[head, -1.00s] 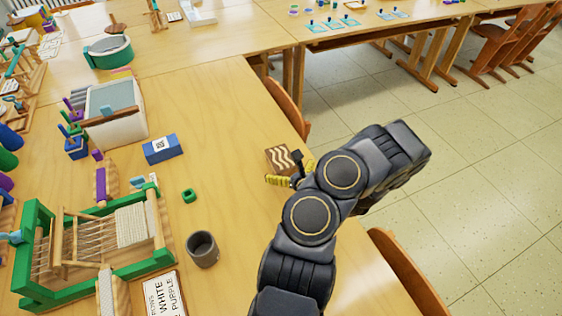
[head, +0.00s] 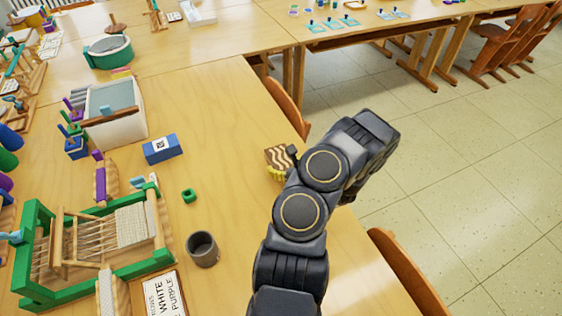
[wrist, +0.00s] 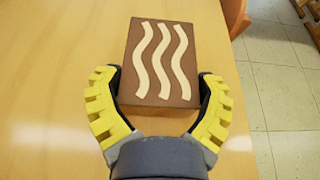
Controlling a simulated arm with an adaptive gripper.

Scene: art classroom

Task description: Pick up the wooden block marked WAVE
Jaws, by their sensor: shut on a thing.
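The WAVE block (head: 279,157) is brown with cream wavy stripes and sits at the right part of the wooden table (head: 225,130). In the wrist view the block (wrist: 160,62) lies between the two yellow ridged fingers of my gripper (wrist: 160,100). The fingers touch its near left and right sides, so my gripper is shut on it. The block's far part sticks out beyond the fingertips. In the head view my arm hides most of the gripper, and I cannot tell whether the block is clear of the tabletop.
A blue block (head: 162,149), a small green piece (head: 189,195) and a grey cup (head: 202,249) stand left of my arm. A green-framed loom (head: 120,270) is at the lower left. Chairs (head: 288,105) line the table's right edge. The tabletop around the WAVE block is clear.

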